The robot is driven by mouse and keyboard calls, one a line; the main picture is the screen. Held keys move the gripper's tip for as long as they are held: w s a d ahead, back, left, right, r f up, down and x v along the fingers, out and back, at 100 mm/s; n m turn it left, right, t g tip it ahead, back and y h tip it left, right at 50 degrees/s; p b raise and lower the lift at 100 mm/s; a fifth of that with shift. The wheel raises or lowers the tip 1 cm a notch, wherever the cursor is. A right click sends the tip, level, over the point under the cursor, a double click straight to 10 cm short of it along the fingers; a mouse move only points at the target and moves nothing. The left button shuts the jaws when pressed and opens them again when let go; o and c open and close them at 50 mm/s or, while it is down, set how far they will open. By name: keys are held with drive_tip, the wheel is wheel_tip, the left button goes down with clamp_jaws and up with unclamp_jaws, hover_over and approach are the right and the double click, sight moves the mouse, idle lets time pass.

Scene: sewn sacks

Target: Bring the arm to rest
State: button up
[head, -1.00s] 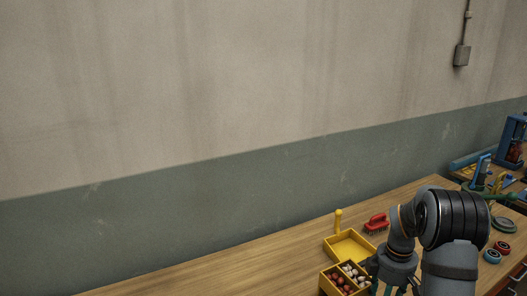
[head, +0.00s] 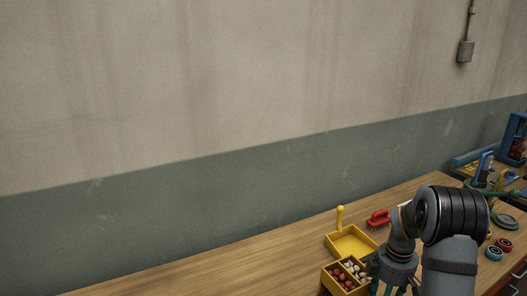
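My arm (head: 452,215) rises at the lower right of the head view and bends down toward the workbench. My gripper (head: 388,289) points down at the bottom edge, just right of the yellow box with round pieces. Its fingers are cut off by the frame, so I cannot tell whether they are open or shut, or whether they hold anything. No sewn sack can be made out.
A wooden workbench (head: 250,268) runs along the wall. A yellow dustpan-like tray (head: 350,243), a yellow divided box (head: 328,279) of round pieces and a red brush (head: 378,217) lie left of my arm. Tape rolls (head: 494,253) and tools lie right. The bench's left is clear.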

wheel_tip(320, 180, up, 9)
wheel_tip(320, 180, down, 11)
drive_tip(key=shift+s+f, duration=0.15)
drive_tip(key=shift+f, duration=0.05)
drive_tip(key=shift+w+m, duration=0.2)
drive_tip(key=shift+m, duration=0.4)
drive_tip(key=m+b, duration=0.1)
drive_tip(key=m, duration=0.3)
drive_tip(key=shift+s+a+r, duration=0.1)
drive_tip(key=m, duration=0.6)
drive_tip(key=shift+m, duration=0.3)
drive_tip(key=m, duration=0.6)
drive_tip(key=shift+a+r, duration=0.1)
drive_tip(key=m+p, duration=0.1)
drive_tip(key=m, duration=0.4)
drive_tip(key=shift+p, duration=0.35)
drive_tip(key=shift+m, duration=0.3)
